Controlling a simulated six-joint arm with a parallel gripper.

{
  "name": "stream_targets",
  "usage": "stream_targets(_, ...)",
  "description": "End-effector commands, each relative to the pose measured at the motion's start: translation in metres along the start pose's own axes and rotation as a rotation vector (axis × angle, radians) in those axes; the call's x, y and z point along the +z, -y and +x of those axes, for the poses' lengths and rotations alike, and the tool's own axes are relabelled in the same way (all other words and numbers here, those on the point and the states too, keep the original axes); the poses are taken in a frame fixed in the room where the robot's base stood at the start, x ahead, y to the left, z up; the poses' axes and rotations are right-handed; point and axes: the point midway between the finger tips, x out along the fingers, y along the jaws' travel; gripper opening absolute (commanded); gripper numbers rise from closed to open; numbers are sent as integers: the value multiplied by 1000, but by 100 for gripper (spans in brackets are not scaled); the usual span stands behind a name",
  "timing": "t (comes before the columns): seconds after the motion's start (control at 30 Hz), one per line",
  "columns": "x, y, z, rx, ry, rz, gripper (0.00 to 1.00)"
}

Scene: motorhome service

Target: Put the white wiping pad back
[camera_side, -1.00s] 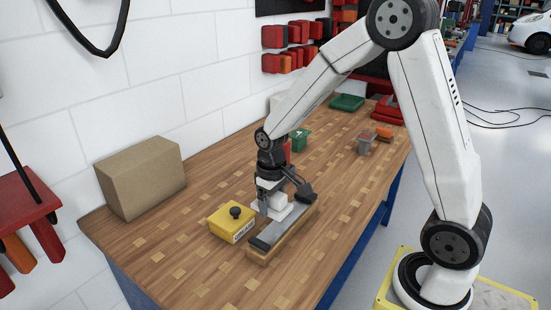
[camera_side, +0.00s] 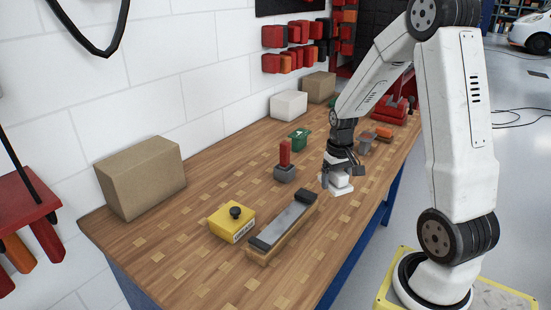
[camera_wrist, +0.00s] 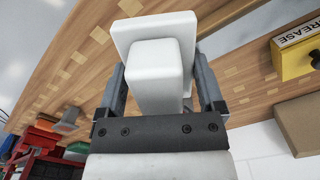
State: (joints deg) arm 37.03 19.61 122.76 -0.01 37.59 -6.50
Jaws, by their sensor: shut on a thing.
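The white wiping pad (camera_side: 341,186) is a flat white block with a smaller white grip block on top. My gripper (camera_side: 338,170) is shut on the grip block, above the right part of the wooden bench in the side view. In the wrist view the pad (camera_wrist: 155,75) fills the space between the two fingers of my gripper (camera_wrist: 158,88). Whether the pad touches the bench or hangs just above it, I cannot tell. The long grey plate on a wooden block (camera_side: 284,226) lies to the left of the pad, with nothing on it but its dark end pieces.
A yellow box with a black knob (camera_side: 233,224) stands left of the plate. A grey holder with a red handle (camera_side: 285,169), a green bin (camera_side: 299,138) and a grey bin with orange (camera_side: 367,142) stand farther back. A cardboard box (camera_side: 141,178) is at the wall.

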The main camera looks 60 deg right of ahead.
Motion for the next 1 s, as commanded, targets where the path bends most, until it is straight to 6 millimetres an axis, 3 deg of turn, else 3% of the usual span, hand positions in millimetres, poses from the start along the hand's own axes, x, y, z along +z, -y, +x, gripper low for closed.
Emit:
stream_targets(0.2, 14, -49, -1, 0, 0, 141, 32)
stream_targets(0.4, 25, -77, -1, 0, 0, 223, 32)
stream_targets(0.77, 29, -87, -1, 0, 0, 254, 32)
stream_targets(1.0, 18, -89, 4, 0, 1, 252, 32)
